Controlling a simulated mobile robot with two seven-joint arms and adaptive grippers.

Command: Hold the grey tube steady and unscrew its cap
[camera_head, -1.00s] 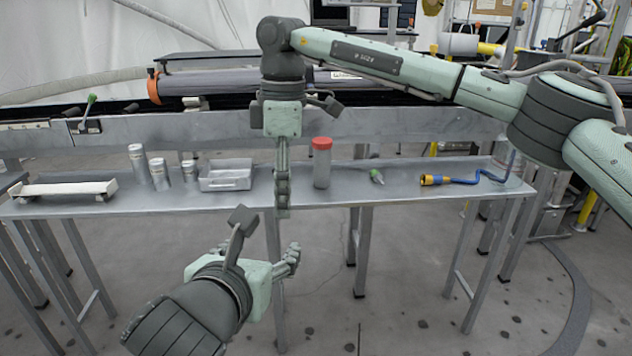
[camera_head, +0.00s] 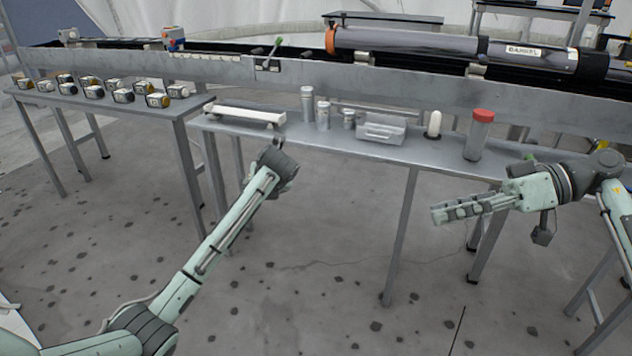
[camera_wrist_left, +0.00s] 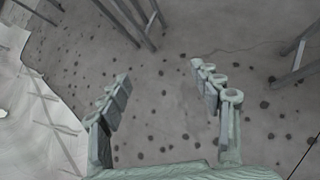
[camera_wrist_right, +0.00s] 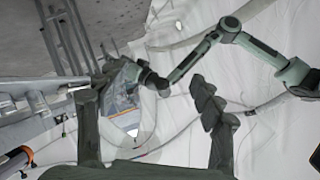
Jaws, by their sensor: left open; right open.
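The grey tube (camera_head: 474,143) stands upright on the grey table, with its red cap (camera_head: 483,115) on top. My right gripper (camera_head: 440,213) is in front of the table, below the tube and apart from it. Its fingers point left and are open and empty, as the right wrist view (camera_wrist_right: 150,95) also shows. My left arm reaches up from the lower left. Its gripper (camera_head: 285,178) is in front of the table's left part, far from the tube, its fingers mostly hidden by the wrist. In the left wrist view the fingers (camera_wrist_left: 165,85) are open, with only floor between them.
A white-topped tray (camera_head: 236,115), several metal cylinders (camera_head: 308,104), a metal box (camera_head: 380,130) and a white rounded object (camera_head: 433,124) stand on the table (camera_head: 345,150). A side table (camera_head: 172,112) at the left holds several small blocks. The floor in front is clear.

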